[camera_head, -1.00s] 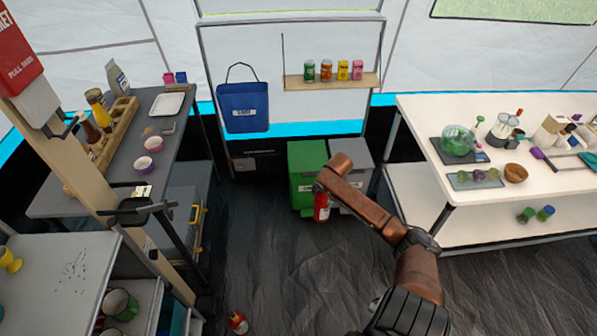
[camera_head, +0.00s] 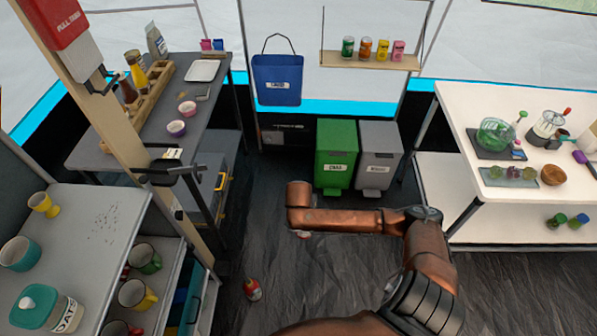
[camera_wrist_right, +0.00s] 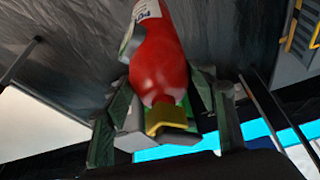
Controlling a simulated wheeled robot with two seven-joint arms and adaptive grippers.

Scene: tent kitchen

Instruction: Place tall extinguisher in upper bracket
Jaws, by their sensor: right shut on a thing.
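The red extinguisher (camera_wrist_right: 160,62), with a white label and a yellow top, is held between the fingers of my right gripper (camera_wrist_right: 165,88) in the right wrist view. In the head view my right forearm hides the gripper and nearly all of the extinguisher. The upper bracket (camera_head: 117,78) is a dark fitting on the pale wooden post (camera_head: 133,135) at left, below a red-and-white box. A lower dark bracket (camera_head: 175,170) is on the same post. Both look empty. The held extinguisher is to the right of the post, apart from it. My left gripper is not in view.
A second small red extinguisher (camera_head: 252,290) is on the floor right of the post. Shelves with mugs (camera_head: 105,215) stand at front left. Green and grey bins (camera_head: 336,140) stand at the back, and a white table (camera_head: 450,120) at right. Floor between is open.

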